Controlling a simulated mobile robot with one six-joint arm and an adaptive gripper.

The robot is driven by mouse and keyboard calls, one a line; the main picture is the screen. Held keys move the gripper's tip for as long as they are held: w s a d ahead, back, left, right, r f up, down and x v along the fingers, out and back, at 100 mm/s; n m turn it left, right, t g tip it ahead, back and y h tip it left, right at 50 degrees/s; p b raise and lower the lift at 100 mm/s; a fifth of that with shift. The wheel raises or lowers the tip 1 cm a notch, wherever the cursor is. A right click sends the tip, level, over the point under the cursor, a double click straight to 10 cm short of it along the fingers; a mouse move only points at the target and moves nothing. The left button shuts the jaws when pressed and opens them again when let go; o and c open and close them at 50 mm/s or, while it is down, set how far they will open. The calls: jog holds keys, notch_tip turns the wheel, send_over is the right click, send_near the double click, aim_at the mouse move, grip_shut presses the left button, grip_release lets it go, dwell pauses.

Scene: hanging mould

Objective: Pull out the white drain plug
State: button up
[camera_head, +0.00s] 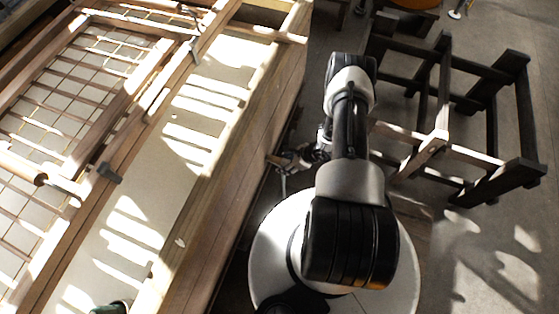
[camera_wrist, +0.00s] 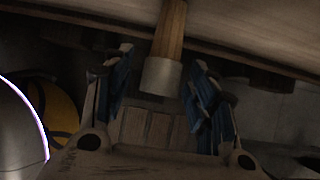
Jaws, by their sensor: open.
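The drain plug shows in the wrist view as a wooden peg (camera_wrist: 171,30) with a pale grey-white end (camera_wrist: 160,77). It hangs down from the underside of a pale wooden body and tilts slightly. My gripper (camera_wrist: 162,68) is open, with one blue-padded finger on each side of the pale end. Gaps show on both sides, so the fingers look apart from it. In the head view my gripper (camera_head: 285,162) is low beside the long wooden vat (camera_head: 240,165), partly hidden by my arm. The plug cannot be made out there.
A wooden lattice mould (camera_head: 85,80) lies over the vat at left. A dark wooden stand (camera_head: 445,135) is on the floor at right, close to my arm. The vat's underside (camera_wrist: 250,35) runs close above the fingers. Open floor (camera_head: 480,250) lies at lower right.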

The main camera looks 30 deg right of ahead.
jog(key=v, duration=1.1)
jog(key=shift+r, duration=0.3)
jog(key=shift+s, duration=0.1)
